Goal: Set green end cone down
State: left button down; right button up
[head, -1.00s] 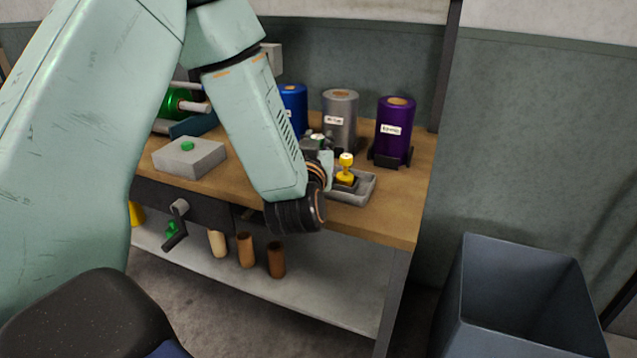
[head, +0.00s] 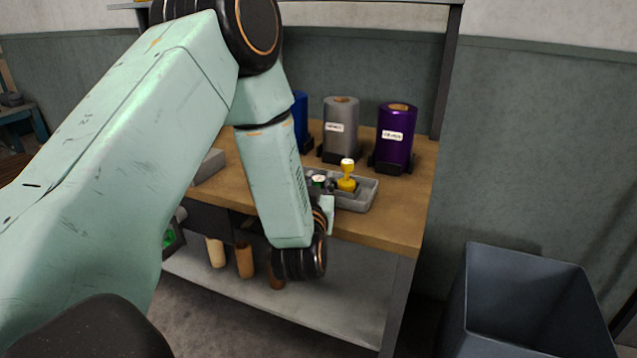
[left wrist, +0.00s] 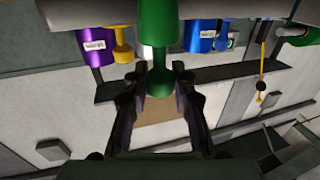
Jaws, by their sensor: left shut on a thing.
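The green end cone (left wrist: 158,40) is between the two fingers of my left gripper (left wrist: 159,84) in the left wrist view, its rounded knob at the fingertips. A yellow end cone (head: 347,182) stands upright in the tray, just right of the green one. Whether the green cone touches the tray cannot be told. My right gripper is not in view.
Purple (head: 395,138), silver (head: 340,128) and blue (head: 300,118) foil rolls stand behind the tray. A grey block (head: 208,166) is to the left. Brown tubes (head: 244,261) stand on the lower shelf (head: 340,305). A grey bin (head: 520,300) is at the right.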

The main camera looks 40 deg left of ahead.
pick_arm(q)
jog(key=shift+d+f, duration=0.1)
jog(key=c, duration=1.5)
grip_release()
jog(key=shift+d, duration=0.1)
jog(key=o, duration=0.4)
jog(key=shift+w+f, duration=0.1)
jog(key=shift+w, duration=0.05)
